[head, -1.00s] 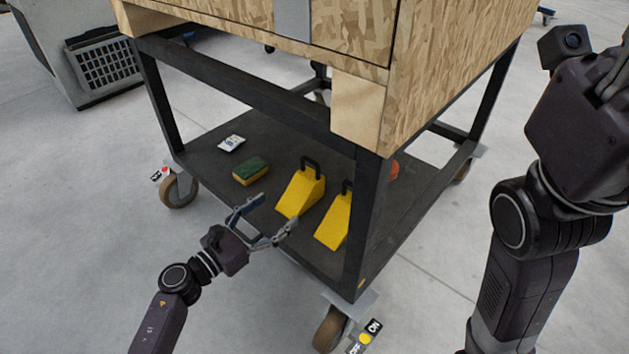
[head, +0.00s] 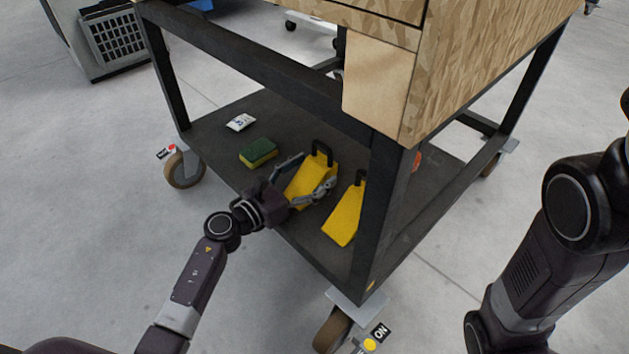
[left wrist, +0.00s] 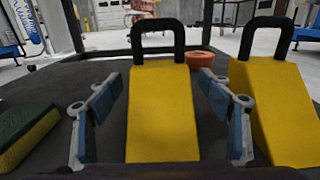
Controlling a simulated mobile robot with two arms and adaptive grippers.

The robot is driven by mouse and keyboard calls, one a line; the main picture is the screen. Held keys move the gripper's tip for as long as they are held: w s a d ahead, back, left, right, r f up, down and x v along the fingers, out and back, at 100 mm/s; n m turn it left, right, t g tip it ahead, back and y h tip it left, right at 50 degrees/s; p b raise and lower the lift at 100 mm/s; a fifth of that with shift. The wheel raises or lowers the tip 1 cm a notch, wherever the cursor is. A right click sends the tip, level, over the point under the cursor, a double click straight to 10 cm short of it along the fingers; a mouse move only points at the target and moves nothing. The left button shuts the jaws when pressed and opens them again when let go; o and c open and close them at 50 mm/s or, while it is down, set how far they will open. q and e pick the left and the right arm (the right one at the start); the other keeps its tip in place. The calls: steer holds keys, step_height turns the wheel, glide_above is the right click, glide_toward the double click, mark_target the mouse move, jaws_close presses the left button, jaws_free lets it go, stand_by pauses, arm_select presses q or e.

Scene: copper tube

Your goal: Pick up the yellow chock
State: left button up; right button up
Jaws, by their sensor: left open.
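Two yellow chocks with black handles stand on the cart's lower shelf. The left chock (head: 312,184) is between the open fingers of my left gripper (head: 308,174). In the left wrist view this chock (left wrist: 162,115) is centred, with a gap between it and each finger of the gripper (left wrist: 162,105). Its black handle (left wrist: 158,24) rises at its far end, beyond the fingertips. The second chock (head: 345,216) stands to the right, outside the fingers; it also shows in the left wrist view (left wrist: 275,105). My right gripper is outside the frames; only my right arm shows.
A green and yellow sponge (head: 258,153) lies left of the chocks, with a small white packet (head: 240,122) behind it. An orange bowl (left wrist: 192,62) sits farther back. The cart's black corner post (head: 376,220) stands close to the right of the second chock.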

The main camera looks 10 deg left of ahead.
arm_select(q)
steer(key=shift+w+d, duration=0.15)
steer(key=shift+w, duration=0.1)
steer(key=shift+c, duration=0.4)
steer(key=c, duration=1.5)
steer(key=shift+r, duration=0.15)
steer(key=shift+c, duration=0.9)
